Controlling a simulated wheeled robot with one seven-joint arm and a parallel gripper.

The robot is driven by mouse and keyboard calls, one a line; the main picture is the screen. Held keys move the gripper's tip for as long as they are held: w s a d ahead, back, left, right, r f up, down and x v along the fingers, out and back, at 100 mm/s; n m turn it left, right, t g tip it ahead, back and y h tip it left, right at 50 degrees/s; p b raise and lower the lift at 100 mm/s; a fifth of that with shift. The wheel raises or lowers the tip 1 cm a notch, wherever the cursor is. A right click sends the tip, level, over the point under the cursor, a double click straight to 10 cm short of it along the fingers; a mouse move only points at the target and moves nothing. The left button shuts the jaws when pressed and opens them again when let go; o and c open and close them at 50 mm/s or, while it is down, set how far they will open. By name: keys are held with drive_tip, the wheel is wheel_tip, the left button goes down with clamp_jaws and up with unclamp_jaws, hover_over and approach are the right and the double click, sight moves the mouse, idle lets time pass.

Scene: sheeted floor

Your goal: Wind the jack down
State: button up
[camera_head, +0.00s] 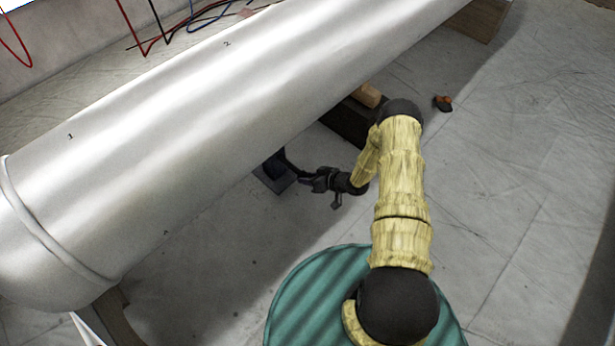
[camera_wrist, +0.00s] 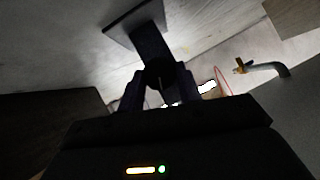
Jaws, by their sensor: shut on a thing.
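The jack (camera_head: 276,172) is a small dark device on a flat square plate, low beside the big silver tank (camera_head: 230,120). The tank's lower edge hides its upper part. My gripper (camera_head: 310,179) reaches in from the right and is shut on a dark part of the jack that looks like its handle. In the wrist view, my gripper (camera_wrist: 160,86) has its two fingers on either side of a dark round end. Behind that, the dark post of the jack (camera_wrist: 152,45) runs to its flat plate. The exact contact is too dark to make out.
A dark block and a wooden block (camera_head: 367,95) lie by the tank behind my arm. A small orange and black object (camera_head: 442,103) is on the floor. A grey pipe with a brass-coloured end (camera_wrist: 266,68) shows in the wrist view. Floor at right is clear.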

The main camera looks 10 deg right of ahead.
drive_tip(key=shift+s+a+n+t+h+p, duration=0.1)
drive_tip(key=shift+a+n+t+h+p, duration=0.1)
drive_tip(key=shift+n+h+p, duration=0.35)
drive_tip(key=shift+s+a+n+t+h+p, duration=0.15)
drive_tip(key=shift+n+t+p, duration=0.1)
drive_tip(key=shift+p, duration=0.45)
drive_tip(key=shift+d, duration=0.1)
drive_tip(key=o, duration=0.9)
drive_tip(key=shift+w, duration=0.1)
drive_tip(key=shift+o, duration=0.2)
drive_tip(key=shift+d+r, duration=0.1)
drive_tip(key=p+v, duration=0.5)
drive_tip(key=v, duration=0.3)
drive_tip(key=shift+p, duration=0.35)
